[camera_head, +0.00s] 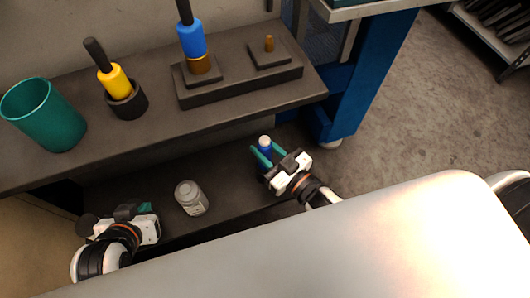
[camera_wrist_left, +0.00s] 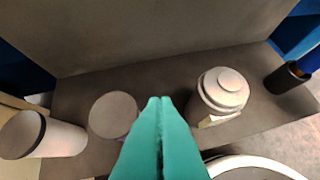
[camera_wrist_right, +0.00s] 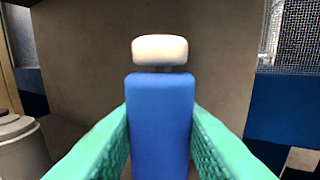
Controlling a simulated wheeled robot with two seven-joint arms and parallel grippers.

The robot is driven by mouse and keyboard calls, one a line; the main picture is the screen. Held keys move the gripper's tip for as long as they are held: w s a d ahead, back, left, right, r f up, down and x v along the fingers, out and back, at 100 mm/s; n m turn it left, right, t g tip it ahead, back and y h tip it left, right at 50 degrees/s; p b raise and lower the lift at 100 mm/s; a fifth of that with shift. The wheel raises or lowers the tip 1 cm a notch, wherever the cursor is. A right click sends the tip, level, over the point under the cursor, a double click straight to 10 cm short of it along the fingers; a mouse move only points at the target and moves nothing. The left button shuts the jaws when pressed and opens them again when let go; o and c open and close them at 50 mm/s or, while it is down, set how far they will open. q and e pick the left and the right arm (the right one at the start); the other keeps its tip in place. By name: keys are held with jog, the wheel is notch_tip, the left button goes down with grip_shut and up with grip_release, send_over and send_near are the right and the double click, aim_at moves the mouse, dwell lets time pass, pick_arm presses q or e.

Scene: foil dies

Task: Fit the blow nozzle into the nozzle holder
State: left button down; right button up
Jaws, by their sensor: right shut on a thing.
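The blow nozzle appears to be the blue body with a white tip (camera_wrist_right: 160,105), held upright between my right gripper's teal fingers (camera_wrist_right: 160,150). In the head view, the nozzle (camera_head: 265,146) and my right gripper (camera_head: 267,158) are over the lower shelf's right part. A dark round cup (camera_wrist_left: 284,79), apparently the nozzle holder, shows at the blue body's lower end in the left wrist view. I cannot tell how deep the nozzle sits in it. My left gripper (camera_wrist_left: 160,103) is shut and empty, low at the left; in the head view its fingers (camera_head: 136,209) are partly hidden.
A grey-white jar (camera_head: 191,197) stands between my grippers. A round grey top (camera_wrist_left: 115,114) and a white cylinder (camera_wrist_left: 60,139) are near my left gripper. The upper shelf bears a green cup (camera_head: 45,115), a yellow-handled tool (camera_head: 114,82) and a blue-handled tool (camera_head: 191,39).

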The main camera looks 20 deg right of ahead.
pick_arm(q)
jog(key=shift+w+d+r+t+h, duration=0.15)
jog(key=shift+w+d+r+t, duration=0.1)
jog(key=shift+w+r+t, duration=0.3)
jog(key=shift+w+d+r+t+h, duration=0.15)
jog(key=shift+w+d+r+t, duration=0.15)
jog(key=shift+w+t, duration=0.35)
pick_arm(e)
jog(key=shift+f, duration=0.75)
pick_arm(q)
jog(key=shift+w+r, duration=0.1)
jog(key=shift+w, duration=0.1)
pick_arm(e)
jog(key=shift+f, duration=0.1)
jog(key=o, duration=1.1)
jog(key=shift+f, duration=0.1)
pick_arm(q)
jog(key=shift+w, duration=0.1)
